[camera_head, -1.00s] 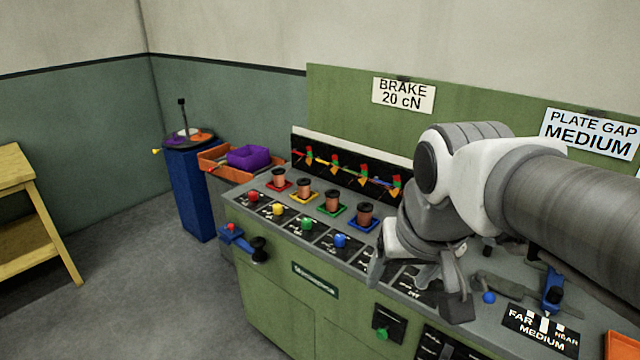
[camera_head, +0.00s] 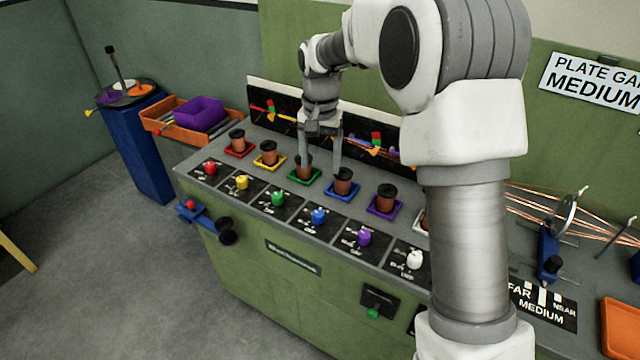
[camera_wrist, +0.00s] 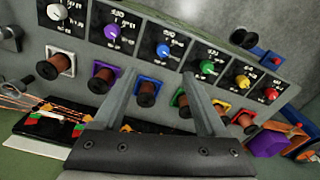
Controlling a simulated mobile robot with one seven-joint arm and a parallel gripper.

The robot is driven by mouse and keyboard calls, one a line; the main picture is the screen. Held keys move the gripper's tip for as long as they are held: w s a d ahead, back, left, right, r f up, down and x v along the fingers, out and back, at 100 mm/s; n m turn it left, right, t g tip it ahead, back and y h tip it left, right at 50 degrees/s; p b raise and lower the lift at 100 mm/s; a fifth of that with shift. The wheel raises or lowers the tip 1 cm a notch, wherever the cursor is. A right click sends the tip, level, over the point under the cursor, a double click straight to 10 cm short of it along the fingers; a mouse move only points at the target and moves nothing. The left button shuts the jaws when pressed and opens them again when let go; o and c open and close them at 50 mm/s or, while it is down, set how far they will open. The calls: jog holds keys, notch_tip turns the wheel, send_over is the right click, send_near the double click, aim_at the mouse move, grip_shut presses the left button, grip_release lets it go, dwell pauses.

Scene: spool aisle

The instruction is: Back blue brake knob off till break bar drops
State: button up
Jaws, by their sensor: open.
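The blue brake knob (camera_head: 319,216) sits on a black dial plate on the sloping console front, between the green and purple knobs. It also shows in the wrist view (camera_wrist: 168,48), just beyond my fingertips. My gripper (camera_head: 321,169) is open and empty, pointing down over the spool row, behind the blue knob and apart from it. Its two fingers also show in the wrist view (camera_wrist: 171,66). A copper spool (camera_head: 344,181) stands on the blue square base near the right finger. The black panel with coloured break bars (camera_head: 376,143) stands behind the spools, partly hidden by my arm.
Neighbouring green (camera_head: 278,198) and purple (camera_head: 364,237) knobs flank the blue one. Copper spools stand closely behind the knobs. An orange tray with a purple bin (camera_head: 200,113) is at the left end. Wires and a blue-based guide (camera_head: 548,255) lie right of my arm.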

jog(key=w+f, duration=0.2)
send_near(318, 214)
notch_tip(318, 214, down, 9)
jog(key=shift+w+f, duration=0.1)
jog(key=shift+f, duration=0.05)
dwell(0.4)
grip_shut()
